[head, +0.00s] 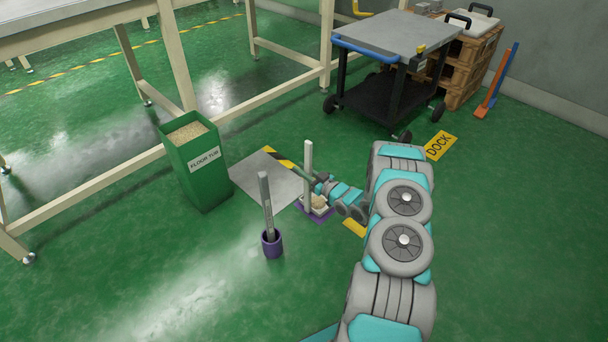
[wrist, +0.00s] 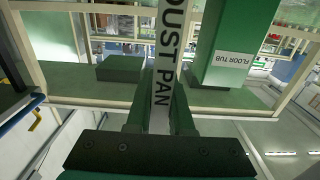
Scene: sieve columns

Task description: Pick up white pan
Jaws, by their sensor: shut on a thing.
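The white pan's tall upright handle (head: 308,165) stands near the middle of the head view. Its low pan part (head: 317,205), with some pale stuff in it, is at the floor by a purple base. The fingers hide part of the handle. I cannot tell if the pan is clear of the floor.
A purple pot (head: 271,243) with a grey upright handle stands just left of the pan. A green floor tub (head: 197,172), filled with grainy stuff, stands farther left by a bench frame. A grey floor plate (head: 262,182) lies behind. A cart (head: 388,95) stands at the back right.

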